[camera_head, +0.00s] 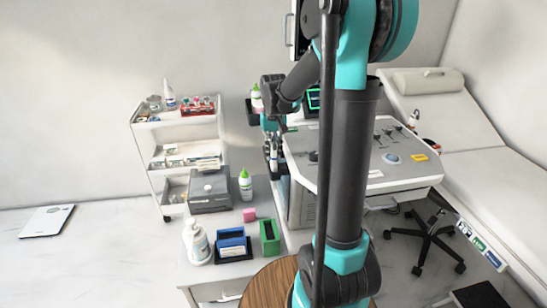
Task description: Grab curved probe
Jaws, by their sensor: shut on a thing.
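My gripper (273,143) is small in the picture, at the left side of the grey ultrasound cart (325,155), pointing down below my dark wrist. It is shut on a small pale and dark object (274,158), which appears to be the curved probe. The fingers and the cart's side holders overlap here, so the probe's shape and whether it is clear of its holder cannot be told. Several dark probe-like items (388,136) lie on the cart's top right.
A white bottle with a green cap (257,97) is beside my wrist. A white trolley (146,150) stands left, an exam couch (455,125) right.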

